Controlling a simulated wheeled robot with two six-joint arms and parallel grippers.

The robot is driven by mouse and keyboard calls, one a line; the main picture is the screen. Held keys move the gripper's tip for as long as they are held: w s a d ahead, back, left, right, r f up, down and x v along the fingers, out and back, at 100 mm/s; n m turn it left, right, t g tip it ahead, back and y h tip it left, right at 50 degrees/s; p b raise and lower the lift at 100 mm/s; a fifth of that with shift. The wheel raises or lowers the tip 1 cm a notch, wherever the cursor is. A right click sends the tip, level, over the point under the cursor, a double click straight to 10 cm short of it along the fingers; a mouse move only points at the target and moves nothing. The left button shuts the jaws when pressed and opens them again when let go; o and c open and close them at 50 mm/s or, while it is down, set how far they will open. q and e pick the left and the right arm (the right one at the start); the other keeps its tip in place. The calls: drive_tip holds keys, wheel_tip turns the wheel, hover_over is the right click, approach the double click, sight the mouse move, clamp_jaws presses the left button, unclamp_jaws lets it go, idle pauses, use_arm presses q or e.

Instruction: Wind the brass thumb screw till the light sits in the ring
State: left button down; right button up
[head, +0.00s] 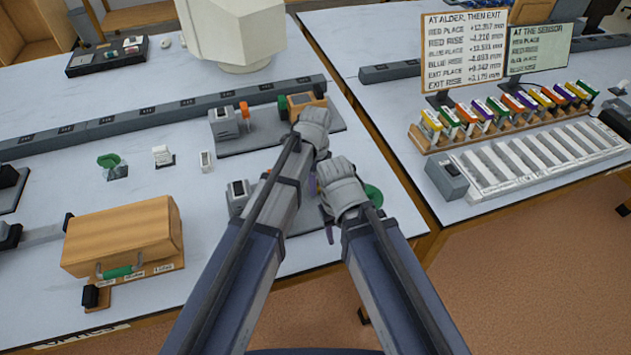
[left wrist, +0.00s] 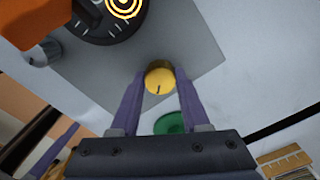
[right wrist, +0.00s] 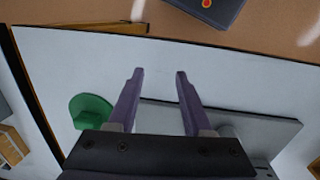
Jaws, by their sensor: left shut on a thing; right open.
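The brass thumb screw (left wrist: 160,79) shows in the left wrist view as a round yellow knob with a dark mark on its face. My left gripper (left wrist: 160,73) is shut on it, one purple finger on each side. Above it, a black round screen (left wrist: 105,20) carries glowing yellow rings, cut off by the picture's top edge. I cannot tell whether the light sits in the ring. In the head view my arms hide the screw and screen. My right gripper (right wrist: 160,72) is open and empty over the bench edge, beside a grey plate (right wrist: 220,118).
A green disc (right wrist: 90,112) stands near my right gripper; it also shows in the head view (head: 373,195). A second grey plate with a grey box (head: 223,123) lies behind. A wooden case (head: 122,235) stands at left. A rack of coloured pieces (head: 500,112) is on the right bench.

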use_arm(q)
drive_tip(key=shift+n, duration=0.3)
drive_tip(key=n, duration=0.6)
drive_tip(key=shift+n, duration=0.3)
drive_tip(key=n, duration=1.3)
drive_tip(key=shift+n, duration=0.3)
drive_tip(key=n, duration=0.6)
drive_tip(key=shift+n, duration=0.3)
